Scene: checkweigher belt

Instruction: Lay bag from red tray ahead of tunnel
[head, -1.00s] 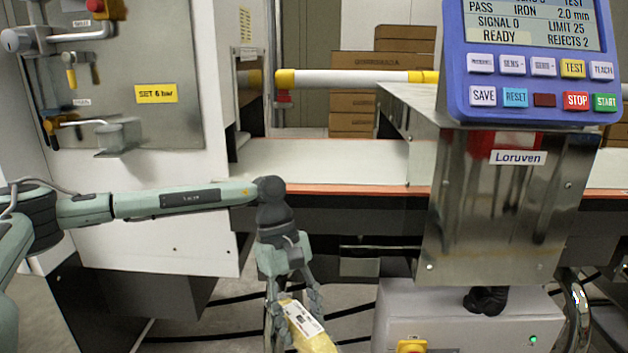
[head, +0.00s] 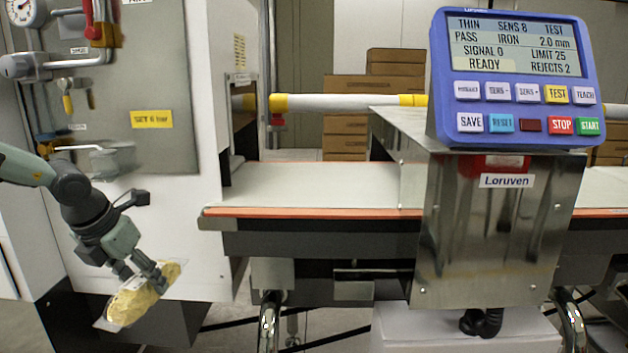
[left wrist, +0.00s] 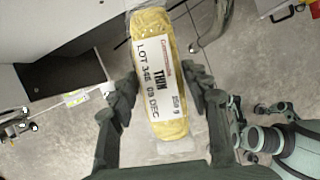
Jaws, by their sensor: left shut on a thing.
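A clear bag with yellow contents and a white label (head: 143,297) is held by my left gripper (head: 146,280) at the lower left of the head view. The bag hangs tilted in front of the white cabinet, left of and below the belt. In the left wrist view the bag (left wrist: 160,75) lies between both fingers, and its label reads THIN. The pale belt (head: 310,187) runs bare up to the metal tunnel (head: 490,220), which carries a Loruven label. The red tray is not in view.
A blue control panel (head: 515,75) showing READY stands on top of the tunnel. An orange strip (head: 310,212) runs along the belt's front edge. A yellow-and-white bar (head: 345,102) crosses behind the belt. A cabinet with valves and a gauge (head: 120,100) stands left.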

